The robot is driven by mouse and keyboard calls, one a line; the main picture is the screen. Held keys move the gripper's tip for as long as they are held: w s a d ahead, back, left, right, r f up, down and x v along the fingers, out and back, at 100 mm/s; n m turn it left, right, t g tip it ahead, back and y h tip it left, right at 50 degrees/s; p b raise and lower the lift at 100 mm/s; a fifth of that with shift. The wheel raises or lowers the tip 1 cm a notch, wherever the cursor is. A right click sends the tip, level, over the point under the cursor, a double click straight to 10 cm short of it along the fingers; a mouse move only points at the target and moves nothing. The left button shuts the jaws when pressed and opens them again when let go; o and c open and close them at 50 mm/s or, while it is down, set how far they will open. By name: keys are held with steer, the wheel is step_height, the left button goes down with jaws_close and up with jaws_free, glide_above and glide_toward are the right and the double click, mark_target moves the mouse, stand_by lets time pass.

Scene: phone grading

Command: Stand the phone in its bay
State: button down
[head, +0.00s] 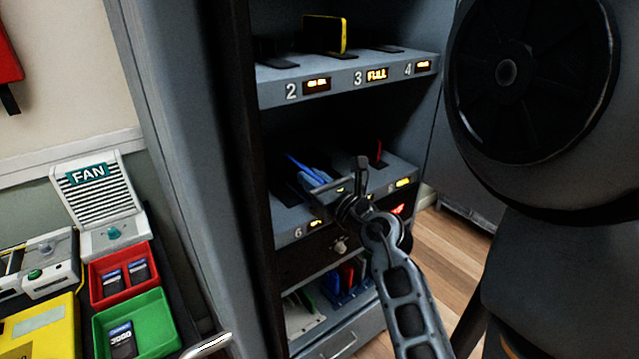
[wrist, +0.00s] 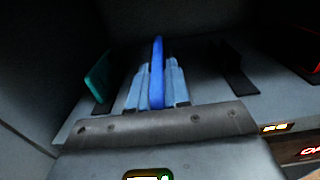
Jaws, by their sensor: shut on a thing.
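My gripper (head: 316,181) reaches into the lower open shelf of the grey cabinet, near the bay marked 6. It is shut on a blue phone (head: 299,163). In the wrist view the blue phone (wrist: 158,70) stands edge-on between the two light blue fingers of my gripper (wrist: 157,88).
A teal phone (wrist: 98,77) stands left of my gripper in the wrist view. A red phone (head: 379,151) stands to the right on the same shelf. A yellow phone (head: 325,33) stands above in bay 3, marked FULL. Dark cabinet walls close in at the sides.

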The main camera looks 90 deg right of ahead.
mark_target(299, 191)
steer(key=p+x, duration=0.2)
steer(key=x, duration=0.9)
steer(key=shift+p, duration=0.35)
steer(key=shift+p+x, duration=0.45)
steer(key=shift+x, duration=0.75)
steer(key=shift+f+p, duration=0.15)
steer(key=shift+p, duration=0.15)
steer(key=shift+s+f+b, duration=0.1)
steer(key=shift+f+b, duration=1.25)
steer(key=shift+f, duration=0.8)
stand_by(0.3)
steer(key=c, duration=1)
jaws_free()
steer(key=shift+f, duration=0.1)
steer(key=b+v, duration=0.1)
steer(key=v, duration=0.5)
steer(key=shift+a, duration=0.2)
steer(key=shift+v, duration=0.8)
